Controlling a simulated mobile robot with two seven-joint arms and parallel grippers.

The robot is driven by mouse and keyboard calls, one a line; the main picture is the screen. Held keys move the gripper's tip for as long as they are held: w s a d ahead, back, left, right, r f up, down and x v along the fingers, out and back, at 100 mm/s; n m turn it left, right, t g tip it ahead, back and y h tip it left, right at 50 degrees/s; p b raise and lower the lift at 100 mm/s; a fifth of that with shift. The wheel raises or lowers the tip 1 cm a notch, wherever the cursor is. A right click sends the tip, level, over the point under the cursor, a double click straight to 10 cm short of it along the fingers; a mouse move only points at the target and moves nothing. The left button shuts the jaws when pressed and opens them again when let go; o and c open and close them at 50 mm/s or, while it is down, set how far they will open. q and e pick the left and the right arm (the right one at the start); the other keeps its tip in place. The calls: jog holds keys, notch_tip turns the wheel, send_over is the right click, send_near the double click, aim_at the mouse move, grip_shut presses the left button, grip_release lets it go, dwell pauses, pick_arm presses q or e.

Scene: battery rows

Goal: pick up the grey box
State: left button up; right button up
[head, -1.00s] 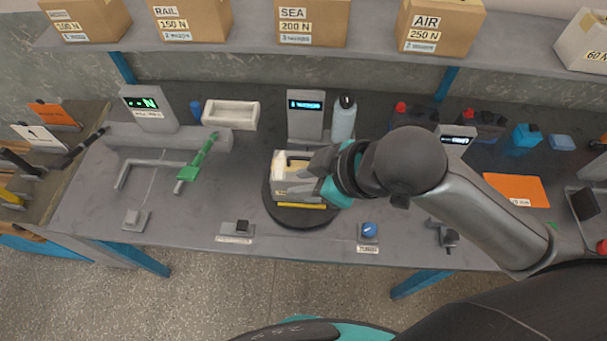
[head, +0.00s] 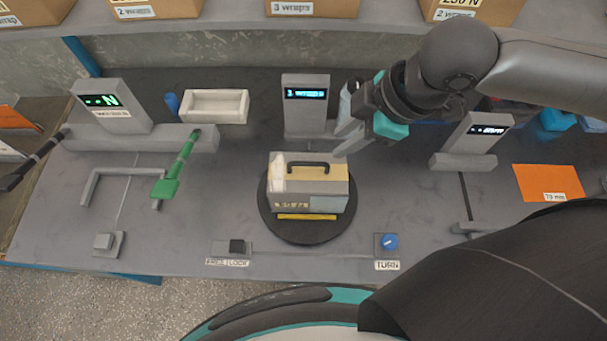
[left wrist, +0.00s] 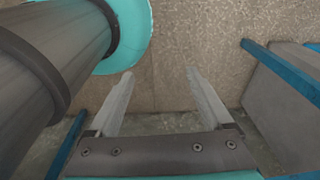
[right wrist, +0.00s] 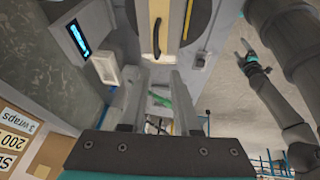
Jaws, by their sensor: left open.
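The grey box (head: 318,198) sits upright on the dark round turntable (head: 268,222), with a tan top, a black handle (head: 308,165) and a pale wrap over its left end. Its tan top and handle also show at the top of the right wrist view (right wrist: 178,25). My right gripper (head: 342,142) is behind and to the right of the box, apart from it, its fingers pointing left. In the right wrist view its fingers (right wrist: 158,80) are spread with nothing between them. My left gripper (left wrist: 158,78) is open and empty above the floor, out of the head view.
A green-handled lever (head: 178,170) and a white tray (head: 215,106) are left of the turntable. A display post (head: 305,105) stands behind it. A black button block (head: 236,247) and blue knob (head: 387,242) are in front. An orange sheet (head: 548,182) lies right.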

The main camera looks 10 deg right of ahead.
jog(key=b, duration=0.2)
send_near(308, 163)
jog(key=x, duration=0.5)
jog(key=shift+s+a+f, duration=0.1)
jog(key=shift+s+f, duration=0.05)
jog(key=shift+f, duration=0.05)
jog(key=x, duration=0.5)
jog(key=shift+f, duration=0.1)
pick_arm(q)
jog(key=s+f, duration=0.2)
jog(key=f, duration=0.1)
jog(key=shift+g, duration=0.3)
jog(key=shift+s, duration=0.1)
pick_arm(e)
grip_shut()
jog(key=shift+w, duration=0.25)
